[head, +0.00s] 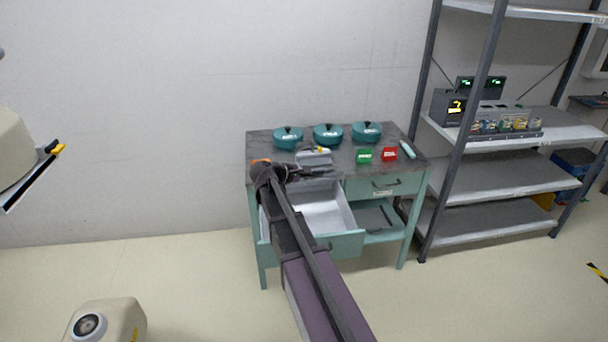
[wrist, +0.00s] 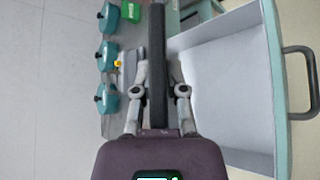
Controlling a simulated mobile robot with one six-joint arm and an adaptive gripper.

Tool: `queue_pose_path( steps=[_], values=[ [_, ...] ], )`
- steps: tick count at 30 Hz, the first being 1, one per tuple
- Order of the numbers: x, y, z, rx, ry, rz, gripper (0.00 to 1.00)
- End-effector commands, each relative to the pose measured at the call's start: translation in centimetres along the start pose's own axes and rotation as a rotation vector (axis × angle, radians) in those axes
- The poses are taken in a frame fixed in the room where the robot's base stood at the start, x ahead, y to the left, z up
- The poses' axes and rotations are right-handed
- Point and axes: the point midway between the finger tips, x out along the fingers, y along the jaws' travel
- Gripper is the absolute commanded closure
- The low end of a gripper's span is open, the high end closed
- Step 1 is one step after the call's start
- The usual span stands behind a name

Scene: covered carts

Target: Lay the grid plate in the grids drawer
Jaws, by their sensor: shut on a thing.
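The grid plate (wrist: 157,45) shows in the wrist view as a dark, narrow bar, seen nearly edge-on, between the fingers of my gripper (wrist: 159,90). My gripper is shut on it. In the head view, my gripper (head: 291,172) is over the front edge of the bench, and the plate is a thin dark strip to its right. An open drawer (head: 323,212) with a pale, empty-looking inside is below my gripper, partly hidden by my arm. In the wrist view this drawer (wrist: 225,90) is right of the plate. I cannot read its label.
The benchtop (head: 262,145) holds several teal lidded pots (head: 327,134), a grey block (head: 314,157), a green box (head: 364,155) and a red box (head: 390,154). A shut drawer (head: 370,187) is right of the open one. Grey shelving (head: 470,180) stands at right.

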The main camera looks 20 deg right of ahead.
Motion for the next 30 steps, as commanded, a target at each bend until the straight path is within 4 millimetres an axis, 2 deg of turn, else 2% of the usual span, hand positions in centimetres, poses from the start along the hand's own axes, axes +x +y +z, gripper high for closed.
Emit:
queue_pose_path(
  steps=[14, 30],
  values=[
    [0.3, -0.3, -0.5, -0.003, 0.001, 0.001, 1.00],
    [2.3, -1.8, -2.9, -0.002, 0.000, 0.001, 1.00]
  ],
)
